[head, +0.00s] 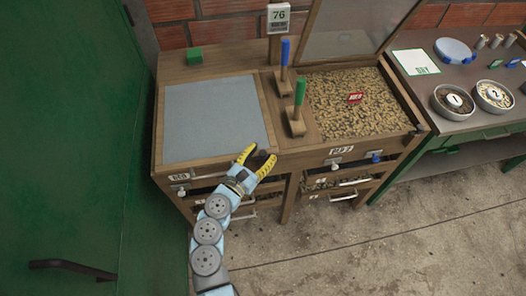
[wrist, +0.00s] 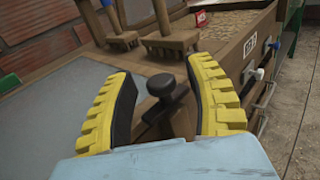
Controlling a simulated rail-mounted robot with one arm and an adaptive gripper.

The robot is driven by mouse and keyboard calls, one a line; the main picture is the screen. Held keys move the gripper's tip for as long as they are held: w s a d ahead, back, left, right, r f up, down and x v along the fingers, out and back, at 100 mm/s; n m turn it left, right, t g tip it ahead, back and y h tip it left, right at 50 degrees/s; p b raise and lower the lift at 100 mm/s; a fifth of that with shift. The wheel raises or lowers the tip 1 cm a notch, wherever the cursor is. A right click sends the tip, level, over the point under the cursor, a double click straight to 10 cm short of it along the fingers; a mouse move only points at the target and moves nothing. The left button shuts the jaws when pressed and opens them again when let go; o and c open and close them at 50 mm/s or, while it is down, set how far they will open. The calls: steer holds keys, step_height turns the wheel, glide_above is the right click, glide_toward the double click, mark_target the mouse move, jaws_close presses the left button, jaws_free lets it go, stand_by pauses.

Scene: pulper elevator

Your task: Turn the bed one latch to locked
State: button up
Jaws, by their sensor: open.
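My gripper (head: 262,160) is open at the front right corner of the left bed, which has a flat grey-blue cover (head: 212,118) in a wooden frame. In the wrist view, a dark knob on a short stem (wrist: 164,88) stands between the open yellow fingers (wrist: 165,100), with a gap showing on both sides. It looks like the latch, but its locked or unlocked position cannot be told. In the head view the fingers largely hide it.
The right bed (head: 415,128) holds beans under a raised lid (head: 350,30). Drawers (head: 350,182) lie below. A side table (head: 465,120) carries two numbered bowls.

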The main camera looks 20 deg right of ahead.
steer(key=shift+w+d, duration=0.15)
steer(key=shift+d, duration=0.05)
jaws_close()
